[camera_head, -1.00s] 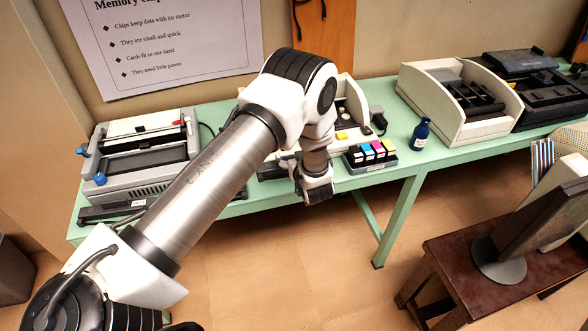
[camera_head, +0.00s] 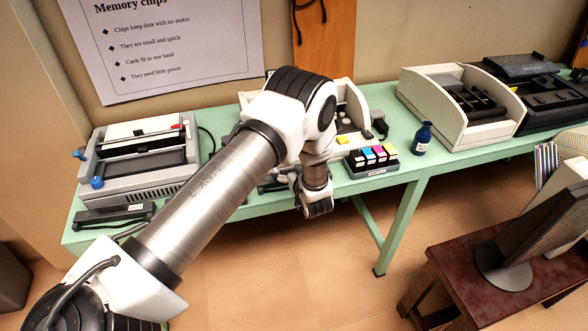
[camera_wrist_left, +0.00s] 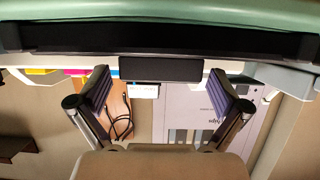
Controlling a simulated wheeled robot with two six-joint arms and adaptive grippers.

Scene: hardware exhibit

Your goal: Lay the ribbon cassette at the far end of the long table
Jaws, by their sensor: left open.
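A long black bar, which looks like the ribbon cassette (camera_wrist_left: 160,38), lies along the front of the green table and spans the left wrist view. A raised dark block (camera_wrist_left: 160,68) shows at its middle. In the head view its dark body (camera_head: 275,185) is mostly hidden by my left arm. My left gripper (camera_head: 318,208) is at the table's front edge, in front of it. In the left wrist view its fingers (camera_wrist_left: 160,80) are open, one at each side of the raised block, apparently with nothing held. My right gripper is not in view.
The green table (camera_head: 232,203) carries a grey printer (camera_head: 145,165) at left, a rack of coloured cartridges (camera_head: 372,165), a blue bottle (camera_head: 422,138) and a cream open-topped unit (camera_head: 470,140). A brown stool (camera_head: 485,285) with a monitor stands front right.

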